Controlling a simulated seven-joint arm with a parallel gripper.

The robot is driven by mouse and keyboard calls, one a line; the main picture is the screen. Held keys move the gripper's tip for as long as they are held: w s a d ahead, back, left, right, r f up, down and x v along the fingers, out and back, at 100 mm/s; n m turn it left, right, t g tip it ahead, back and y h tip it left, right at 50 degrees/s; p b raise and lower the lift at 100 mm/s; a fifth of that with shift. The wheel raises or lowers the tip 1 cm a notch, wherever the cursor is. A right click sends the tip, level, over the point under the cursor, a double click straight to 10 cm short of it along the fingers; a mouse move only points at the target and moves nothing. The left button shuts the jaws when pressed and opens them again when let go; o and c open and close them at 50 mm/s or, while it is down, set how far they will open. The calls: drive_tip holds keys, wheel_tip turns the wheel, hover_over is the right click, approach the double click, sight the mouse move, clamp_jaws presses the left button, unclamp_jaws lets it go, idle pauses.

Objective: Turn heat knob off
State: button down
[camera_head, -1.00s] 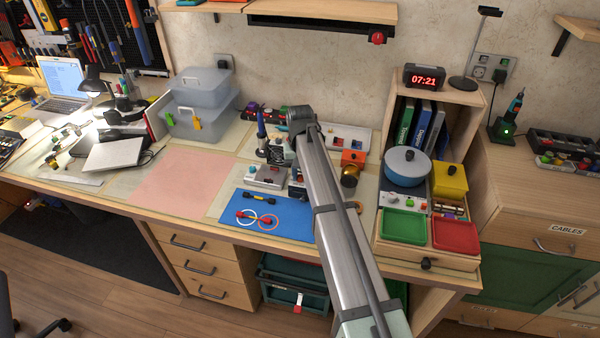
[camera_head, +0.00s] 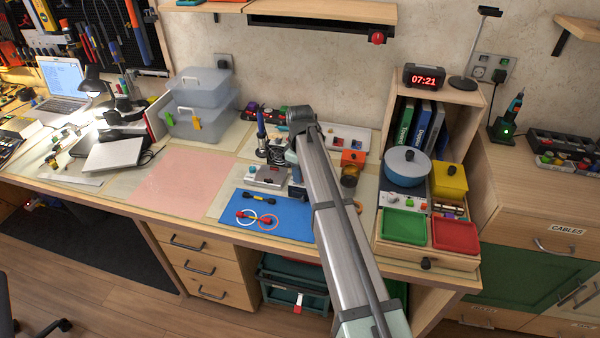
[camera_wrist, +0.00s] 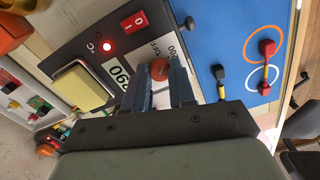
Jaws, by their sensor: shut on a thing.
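The heat knob (camera_wrist: 160,69) is a small round orange-red knob on a dark control panel (camera_wrist: 74,54) in the wrist view. White marks beside the knob include "200" and what looks like "OFF". My gripper (camera_wrist: 161,76) has its two fingers on either side of the knob, shut on it. The fingers cover part of the markings. In the head view my arm hides the knob and gripper.
A blue mat (camera_head: 290,220) with two rings and a red-ended bar lies beside the panel. A grey device (camera_head: 266,176) stands left of my arm. An orange box (camera_head: 353,158) and a tiered organizer with a green tray (camera_head: 404,227) stand to the right. The pink mat (camera_head: 180,183) is clear.

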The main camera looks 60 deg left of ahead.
drive_tip(key=n, duration=0.5)
drive_tip(key=shift+n, duration=0.4)
idle(0.4)
drive_tip(key=c, duration=0.9)
unclamp_jaws()
drive_tip(key=shift+c, duration=0.2)
drive_tip(key=shift+r, duration=0.1)
wheel_tip(320, 180, up, 14)
drive_tip(key=shift+f, duration=0.2)
